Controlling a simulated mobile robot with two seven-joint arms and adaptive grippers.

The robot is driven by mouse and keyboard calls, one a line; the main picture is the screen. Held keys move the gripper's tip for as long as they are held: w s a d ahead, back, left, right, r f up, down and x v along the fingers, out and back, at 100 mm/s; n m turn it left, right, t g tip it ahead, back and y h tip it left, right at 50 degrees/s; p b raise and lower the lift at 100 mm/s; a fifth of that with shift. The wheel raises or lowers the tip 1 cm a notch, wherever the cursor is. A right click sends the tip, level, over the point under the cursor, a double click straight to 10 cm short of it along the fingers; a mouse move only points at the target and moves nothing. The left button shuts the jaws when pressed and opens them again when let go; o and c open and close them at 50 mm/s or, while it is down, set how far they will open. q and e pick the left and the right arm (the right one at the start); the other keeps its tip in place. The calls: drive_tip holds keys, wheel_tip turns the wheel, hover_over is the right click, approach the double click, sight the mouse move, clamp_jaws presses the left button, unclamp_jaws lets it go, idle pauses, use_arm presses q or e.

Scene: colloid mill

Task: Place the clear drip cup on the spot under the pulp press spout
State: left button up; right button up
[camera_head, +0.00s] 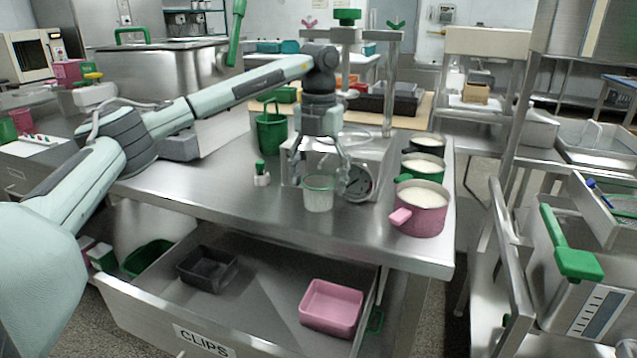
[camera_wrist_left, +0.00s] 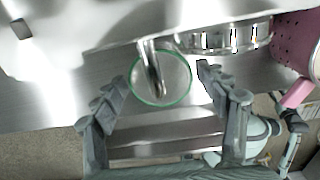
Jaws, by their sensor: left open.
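The clear drip cup (camera_head: 318,197) has a green rim and stands upright on the steel table near its front edge. My left gripper (camera_head: 322,174) hangs over it, fingers apart on either side. In the left wrist view the cup's round opening (camera_wrist_left: 174,88) lies between the spread fingers of the left gripper (camera_wrist_left: 163,74). A narrow metal piece, perhaps the spout (camera_wrist_left: 151,62), overlaps the opening there. The pulp press (camera_head: 391,85) appears to be the frame with steel posts behind, partly hidden by my arm. My right gripper is not in view.
A dial (camera_head: 358,182) faces front beside the cup. Several pots, including a pink pot (camera_head: 420,216), line the table's right side. A small white-and-green item (camera_head: 261,178) and a green bucket (camera_head: 271,132) stand left. An open drawer (camera_head: 265,299) juts out below.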

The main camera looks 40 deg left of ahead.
use_arm(q)
wheel_tip(320, 180, up, 10)
drive_tip(key=shift+r+p, duration=0.1)
drive_tip(key=shift+p, duration=0.2)
drive_tip(key=shift+d+r, duration=0.1)
drive_tip(key=shift+r, duration=0.45)
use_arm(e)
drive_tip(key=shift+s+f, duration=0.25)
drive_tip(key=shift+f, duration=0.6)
use_arm(q)
drive_tip(key=shift+f, duration=0.1)
